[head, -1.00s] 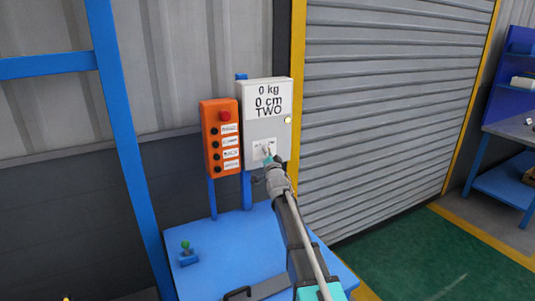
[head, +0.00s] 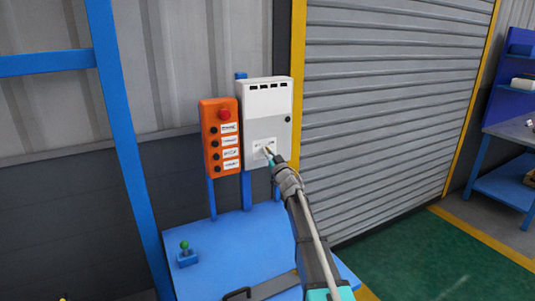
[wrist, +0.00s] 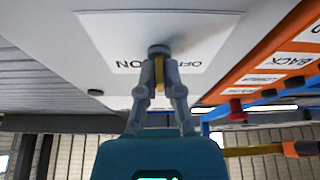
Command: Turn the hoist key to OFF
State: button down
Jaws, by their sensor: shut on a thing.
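The hoist's pale grey control box (head: 268,105) stands on a blue post. Its upper panel shows only a row of dark marks, and the small round lamp (head: 288,119) on its right side is dark. The white key label (wrist: 110,40) reads ON and OFF, upside down in the wrist view. The hoist key (wrist: 159,70) sits in the round lock in the middle of the label, its yellowish part between my fingers. My gripper (wrist: 159,90) is shut on the key; it also shows in the head view (head: 269,154). The key itself is hard to make out there.
An orange button box (head: 219,137) with a red knob (head: 224,114) stands close to the left of the control box. A blue table (head: 225,245) below bears a small green-knobbed lever (head: 185,248). A roller shutter (head: 385,110) is on the right.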

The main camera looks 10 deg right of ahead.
jog(key=n+g+y, duration=0.1)
jog(key=n, duration=0.2)
jog(key=n+y+p, duration=0.1)
jog(key=n+y, duration=0.1)
jog(key=n, duration=0.1)
jog(key=shift+w+r+n+g, duration=0.15)
jog(key=shift+n+g, duration=0.25)
jog(key=shift+n+g+y+p, duration=0.55)
jog(key=shift+n+g, duration=0.25)
jog(key=shift+n, duration=1.4)
jog(key=c, duration=0.8)
grip_release()
jog(key=shift+s, duration=0.25)
